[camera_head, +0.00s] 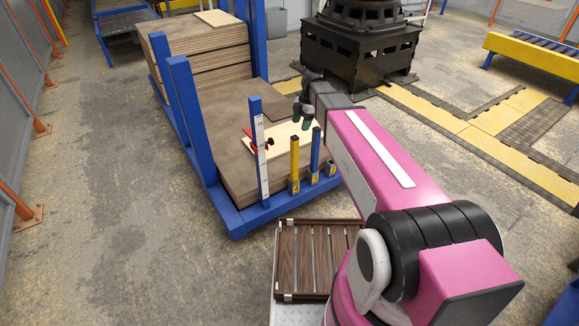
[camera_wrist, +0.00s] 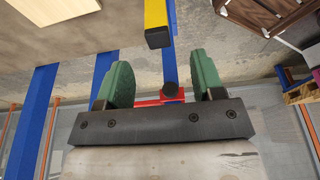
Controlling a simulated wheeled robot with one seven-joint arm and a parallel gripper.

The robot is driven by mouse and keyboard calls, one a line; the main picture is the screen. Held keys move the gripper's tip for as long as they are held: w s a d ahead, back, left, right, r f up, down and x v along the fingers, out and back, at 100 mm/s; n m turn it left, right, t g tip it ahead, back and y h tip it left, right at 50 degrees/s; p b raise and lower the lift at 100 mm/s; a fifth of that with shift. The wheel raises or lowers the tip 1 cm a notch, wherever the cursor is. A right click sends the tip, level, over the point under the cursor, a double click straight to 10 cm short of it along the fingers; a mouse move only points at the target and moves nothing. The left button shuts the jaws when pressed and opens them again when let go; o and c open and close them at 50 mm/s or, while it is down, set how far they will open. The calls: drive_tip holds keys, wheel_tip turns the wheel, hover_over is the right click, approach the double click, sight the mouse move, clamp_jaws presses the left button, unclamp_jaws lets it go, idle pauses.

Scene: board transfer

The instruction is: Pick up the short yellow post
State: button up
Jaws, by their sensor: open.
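The short yellow post (camera_head: 294,158) stands upright in a socket on the front rail of the blue rack, with a dark cap on top. In the wrist view the yellow post (camera_wrist: 156,18) enters from the top edge, its dark end toward the fingers. My gripper (camera_head: 303,117) is open and empty, with green fingers, above the board stack behind the post in the head view. In the wrist view my gripper (camera_wrist: 162,66) has its fingers spread wide, and the post's end lies beyond their tips, apart from them.
A taller blue post (camera_head: 260,150) with a white strip stands left of the yellow one, and a short blue post (camera_head: 315,150) right of it. A red clamp (camera_head: 268,142) sits by a pale board (camera_head: 283,136). A brown slatted deck (camera_head: 312,260) lies in front.

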sight(292, 150)
drive_tip(key=shift+a+x, duration=0.2)
drive_tip(key=shift+x, duration=2.5)
drive_tip(key=shift+a+x, duration=0.2)
drive_tip(key=shift+x, duration=2.5)
drive_tip(key=shift+r, duration=0.15)
clamp_jaws()
